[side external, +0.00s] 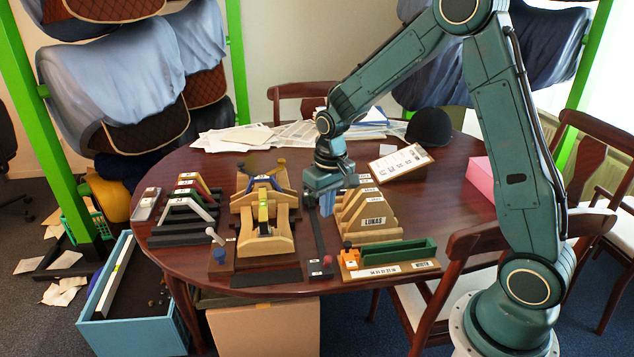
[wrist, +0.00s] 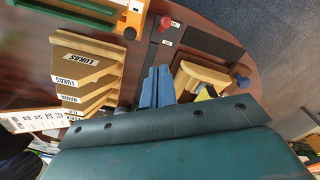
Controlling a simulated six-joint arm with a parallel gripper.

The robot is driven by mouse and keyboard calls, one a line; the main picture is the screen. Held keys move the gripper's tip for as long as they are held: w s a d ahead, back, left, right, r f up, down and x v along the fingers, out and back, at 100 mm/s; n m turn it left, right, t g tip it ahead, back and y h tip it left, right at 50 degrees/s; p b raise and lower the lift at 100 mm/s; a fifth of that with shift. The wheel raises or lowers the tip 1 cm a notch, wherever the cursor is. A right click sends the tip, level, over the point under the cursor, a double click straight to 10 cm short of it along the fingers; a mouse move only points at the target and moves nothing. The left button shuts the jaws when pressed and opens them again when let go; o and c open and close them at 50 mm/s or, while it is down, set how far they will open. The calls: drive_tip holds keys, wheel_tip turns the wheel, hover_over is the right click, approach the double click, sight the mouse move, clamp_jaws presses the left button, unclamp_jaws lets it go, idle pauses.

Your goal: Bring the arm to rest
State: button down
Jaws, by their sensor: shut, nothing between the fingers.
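My gripper (side external: 327,205) points down over the round wooden table (side external: 200,262), with its blue fingers closed together and nothing between them. It is just left of the wooden stepped stand labelled LUKAS (side external: 374,221) and above a dark strip on the table. In the wrist view the blue fingers (wrist: 155,88) show side by side, next to the LUKAS stand (wrist: 82,70). A wooden saddle-like fixture (side external: 265,238) stands left of the gripper. Whether the fingertips touch anything below cannot be told.
Several small gauges (side external: 190,205) stand at the left of the table. Papers (side external: 240,137), a dark cap (side external: 430,127) and a pink box (side external: 481,176) are farther back. A blue bin (side external: 120,320) stands on the floor.

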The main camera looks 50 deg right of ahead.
drive_tip(key=s+a+r+n+t, duration=0.1)
drive_tip(key=s+a+r, duration=0.1)
drive_tip(key=s+r, duration=0.3)
drive_tip(key=s+a+r+t, duration=0.1)
drive_tip(key=s+a+r, duration=0.15)
drive_tip(key=r, duration=0.55)
drive_tip(key=s+a+r+t, duration=0.1)
drive_tip(key=s+r, duration=0.1)
drive_tip(key=s, duration=0.5)
drive_tip(key=s+a+r+n+t, duration=0.1)
drive_tip(key=s+r+t, duration=0.1)
drive_tip(key=s, duration=0.6)
drive_tip(key=shift+s+a+r+n, duration=0.15)
drive_tip(key=shift+s+r+n, duration=0.15)
drive_tip(key=shift+r, duration=0.25)
